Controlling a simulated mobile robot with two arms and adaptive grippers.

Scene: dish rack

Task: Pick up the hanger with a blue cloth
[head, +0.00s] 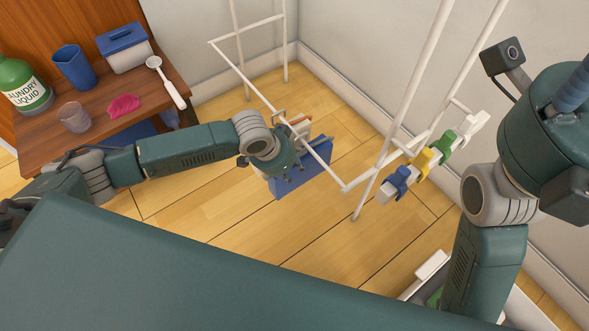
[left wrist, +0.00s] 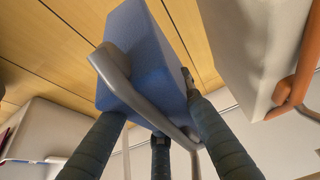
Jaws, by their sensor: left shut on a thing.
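The blue cloth (head: 308,170) hangs beside the white rack in the head view. In the left wrist view the blue cloth (left wrist: 150,55) fills the upper middle, with its grey hanger (left wrist: 113,68) in front of it. My left gripper (head: 284,174) is at the near left side of the cloth. In the left wrist view its fingers (left wrist: 160,135) are closed around the lower part of the grey hanger, against the cloth. The fingers partly hide the hanger.
A white rack (head: 262,97) stands around the cloth. Blue, yellow (head: 422,162) and green clips sit on a bar at right. An orange hanger (left wrist: 301,75) with pale cloth is close by. A wooden table (head: 60,142) at left holds a detergent bottle, cups, box and brush.

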